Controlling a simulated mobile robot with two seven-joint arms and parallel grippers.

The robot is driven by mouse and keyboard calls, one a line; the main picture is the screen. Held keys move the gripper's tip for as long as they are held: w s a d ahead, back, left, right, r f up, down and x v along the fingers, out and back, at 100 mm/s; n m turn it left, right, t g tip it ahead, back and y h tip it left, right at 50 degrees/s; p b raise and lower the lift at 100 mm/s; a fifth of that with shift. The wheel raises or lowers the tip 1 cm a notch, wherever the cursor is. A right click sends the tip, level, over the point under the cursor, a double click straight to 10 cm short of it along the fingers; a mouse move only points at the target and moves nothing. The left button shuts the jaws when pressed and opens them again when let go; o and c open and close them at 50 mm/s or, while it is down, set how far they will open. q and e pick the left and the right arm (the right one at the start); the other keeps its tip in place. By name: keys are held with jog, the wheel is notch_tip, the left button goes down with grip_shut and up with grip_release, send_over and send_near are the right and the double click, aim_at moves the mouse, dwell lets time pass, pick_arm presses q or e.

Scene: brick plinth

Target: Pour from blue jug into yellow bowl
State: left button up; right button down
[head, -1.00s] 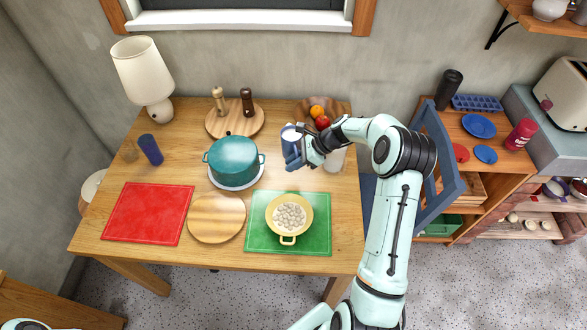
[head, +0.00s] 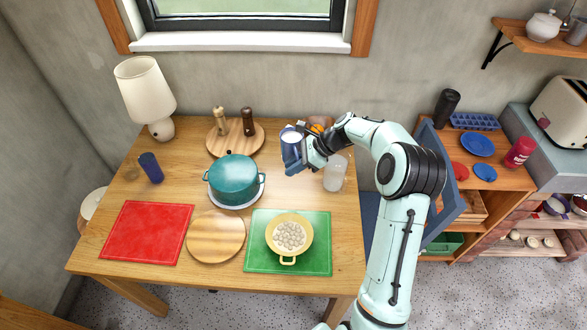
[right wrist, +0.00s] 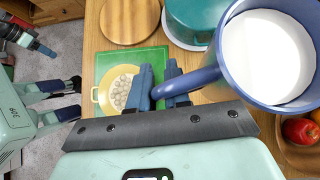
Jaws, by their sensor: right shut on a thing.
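The blue jug (head: 291,150) has white contents and is held up over the table's back right. My right gripper (head: 301,164) is shut on its handle. In the right wrist view the jug (right wrist: 222,62) looks nearly upright, its white contents below the rim; my right gripper (right wrist: 160,88) grips the handle. The yellow bowl (head: 289,253) holds several pale round pieces and sits on the green mat (head: 321,260), in front of the jug. It also shows in the right wrist view (right wrist: 99,96). My left gripper (right wrist: 78,99) appears only there, its fingers apart and empty.
A teal pot (head: 233,180) stands left of the jug, with a round board (head: 216,238) in front of it. A clear glass (head: 335,174) stands just right of my right gripper. Fruit (right wrist: 301,131) lies behind the jug. A red mat (head: 146,233) lies front left.

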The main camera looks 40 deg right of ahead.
jog(key=shift+r, duration=0.3)
jog(key=shift+w+a, duration=0.1)
